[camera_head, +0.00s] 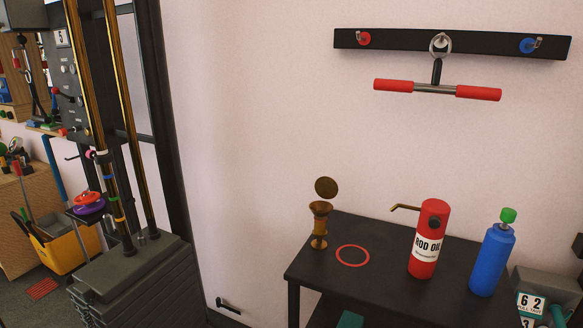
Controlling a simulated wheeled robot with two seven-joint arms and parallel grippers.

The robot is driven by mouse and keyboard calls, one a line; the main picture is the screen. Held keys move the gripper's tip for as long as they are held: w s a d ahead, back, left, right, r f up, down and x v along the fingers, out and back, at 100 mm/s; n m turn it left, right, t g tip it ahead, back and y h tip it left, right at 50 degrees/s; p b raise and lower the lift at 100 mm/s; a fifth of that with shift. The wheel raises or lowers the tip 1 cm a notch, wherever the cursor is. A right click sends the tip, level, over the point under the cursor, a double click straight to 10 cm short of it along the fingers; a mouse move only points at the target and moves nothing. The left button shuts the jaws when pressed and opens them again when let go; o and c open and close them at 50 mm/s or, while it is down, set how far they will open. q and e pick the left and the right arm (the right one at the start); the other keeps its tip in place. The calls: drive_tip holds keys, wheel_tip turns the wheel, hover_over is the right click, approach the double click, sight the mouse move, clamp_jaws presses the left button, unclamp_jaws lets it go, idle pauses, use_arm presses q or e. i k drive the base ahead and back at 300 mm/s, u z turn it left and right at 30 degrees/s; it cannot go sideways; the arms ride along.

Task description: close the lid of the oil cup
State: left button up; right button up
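The oil cup (319,226) is a small brass cup on a stem, standing upright at the left back edge of the dark table. Its round brass lid (326,187) is tilted up above the cup's mouth, so the cup is open. Neither of my grippers is in the head view.
On the dark table (385,285) are a red ring mark (353,255), a red "ROD OIL" can (429,240) with a brass spout, and a blue bottle (491,262) with a green cap. A wall rack (450,43) holds a red-gripped handle (437,89). A weight machine (120,285) stands left.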

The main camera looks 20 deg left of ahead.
sight(326, 187)
drive_tip(key=u, duration=0.25)
drive_tip(key=i, duration=0.85)
drive_tip(key=z, duration=0.4)
